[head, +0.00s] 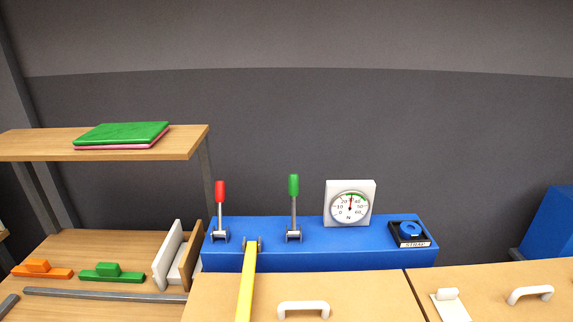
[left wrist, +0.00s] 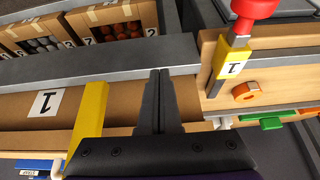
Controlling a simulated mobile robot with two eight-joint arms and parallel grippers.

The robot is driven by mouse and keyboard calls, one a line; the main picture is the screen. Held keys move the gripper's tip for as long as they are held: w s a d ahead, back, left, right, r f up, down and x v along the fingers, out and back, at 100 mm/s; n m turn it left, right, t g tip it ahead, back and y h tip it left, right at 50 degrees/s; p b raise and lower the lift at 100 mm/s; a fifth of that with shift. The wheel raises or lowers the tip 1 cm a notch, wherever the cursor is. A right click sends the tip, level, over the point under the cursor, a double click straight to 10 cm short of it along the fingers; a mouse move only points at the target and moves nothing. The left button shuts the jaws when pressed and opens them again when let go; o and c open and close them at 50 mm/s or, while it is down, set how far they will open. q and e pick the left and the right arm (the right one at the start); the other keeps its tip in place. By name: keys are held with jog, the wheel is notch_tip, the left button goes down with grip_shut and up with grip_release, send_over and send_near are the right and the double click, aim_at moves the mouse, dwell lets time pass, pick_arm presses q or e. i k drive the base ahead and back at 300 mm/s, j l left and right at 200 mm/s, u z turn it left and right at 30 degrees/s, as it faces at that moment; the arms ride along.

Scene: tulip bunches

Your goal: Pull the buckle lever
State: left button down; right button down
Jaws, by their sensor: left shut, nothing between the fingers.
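Two upright levers stand on a blue block (head: 320,261) in the head view: one with a red handle (head: 220,191), one with a green handle (head: 293,185). Which is the buckle lever, I cannot tell. A yellow strap (head: 246,285) runs down over the block's front edge from a small metal fitting (head: 253,244) between them. In the left wrist view, my left gripper (left wrist: 160,72) is shut and empty, its tips by a grey rail (left wrist: 100,67). A red knob (left wrist: 254,8) on a metal stem with a yellow "1" tag is to its right, apart from the fingers. My right gripper is not in view.
A dial gauge (head: 350,205) and a strap holder (head: 411,235) are on the blue block's right. Brown boxes with white handles (head: 303,306) stand in front. A wooden shelf (head: 190,143) is at left. In the wrist view, a yellow bar (left wrist: 90,115) is left of the gripper.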

aim_at(220, 185)
jog(key=k+j+z, duration=0.15)
jog(key=j+z, duration=0.15)
jog(key=j, duration=0.25)
jog(key=k+j+z, duration=0.35)
jog(key=j, duration=0.15)
jog(key=k+j+z, duration=0.3)
jog(key=j, duration=0.2)
jog(key=k+j+z, duration=0.2)
jog(key=j+z, duration=0.15)
jog(key=j, duration=0.1)
